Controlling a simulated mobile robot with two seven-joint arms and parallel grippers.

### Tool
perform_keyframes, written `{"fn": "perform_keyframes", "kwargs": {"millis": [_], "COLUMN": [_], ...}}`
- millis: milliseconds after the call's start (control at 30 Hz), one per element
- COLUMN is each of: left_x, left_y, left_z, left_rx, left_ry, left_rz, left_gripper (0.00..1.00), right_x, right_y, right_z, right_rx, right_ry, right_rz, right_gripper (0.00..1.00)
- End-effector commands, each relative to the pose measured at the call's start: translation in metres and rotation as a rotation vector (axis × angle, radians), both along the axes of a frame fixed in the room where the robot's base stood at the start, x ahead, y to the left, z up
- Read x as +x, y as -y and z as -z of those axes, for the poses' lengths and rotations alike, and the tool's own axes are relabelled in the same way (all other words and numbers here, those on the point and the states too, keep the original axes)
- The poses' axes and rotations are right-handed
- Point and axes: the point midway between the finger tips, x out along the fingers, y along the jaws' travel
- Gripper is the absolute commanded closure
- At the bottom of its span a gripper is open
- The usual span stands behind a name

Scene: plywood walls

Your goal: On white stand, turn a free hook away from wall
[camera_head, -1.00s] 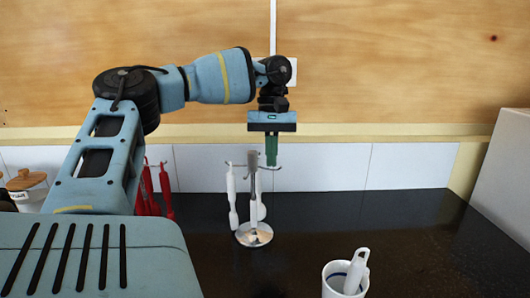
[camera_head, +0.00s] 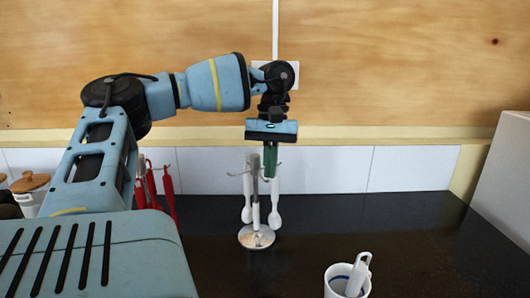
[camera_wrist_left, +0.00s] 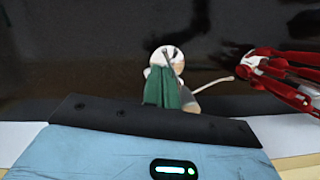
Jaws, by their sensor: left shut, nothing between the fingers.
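The stand (camera_head: 257,238) has a shiny round base, an upright post and thin hooks at its top. Two white utensils hang from it, one on the left (camera_head: 247,200) and one on the right (camera_head: 274,203). A bare hook (camera_head: 235,174) points left, and another thin hook tip (camera_head: 289,165) shows at the right. My left gripper (camera_head: 270,160), with green fingers, is shut and empty just behind the stand's top; I cannot tell whether it touches a hook. In the left wrist view its fingers (camera_wrist_left: 168,90) cover part of the stand. My right gripper is not in view.
Red utensils (camera_head: 152,185) hang at the left, near a lidded jar (camera_head: 30,190). A white cup (camera_head: 347,282) with a utensil stands at the front right. The tiled wall (camera_head: 330,168) is close behind the stand.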

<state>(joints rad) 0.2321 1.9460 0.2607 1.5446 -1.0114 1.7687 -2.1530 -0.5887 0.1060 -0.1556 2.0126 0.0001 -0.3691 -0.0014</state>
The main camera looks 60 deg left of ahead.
Motion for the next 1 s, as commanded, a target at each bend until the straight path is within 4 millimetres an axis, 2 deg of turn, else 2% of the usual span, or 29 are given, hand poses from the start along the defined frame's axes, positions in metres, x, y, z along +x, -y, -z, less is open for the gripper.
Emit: {"fn": "perform_keyframes", "kwargs": {"millis": [267,1000], "left_x": [-0.009,-0.014], "left_y": [0.002,0.003], "left_z": [0.0,0.0], "left_rx": [0.0,0.0], "left_ry": [0.0,0.0], "left_rz": [0.142,0.135], "left_gripper": [1.0,1.0], "right_x": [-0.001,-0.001], "right_y": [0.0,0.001], "right_z": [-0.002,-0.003], "right_rx": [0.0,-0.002], "right_ry": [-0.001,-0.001], "right_rz": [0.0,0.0], "right_gripper": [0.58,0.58]}}
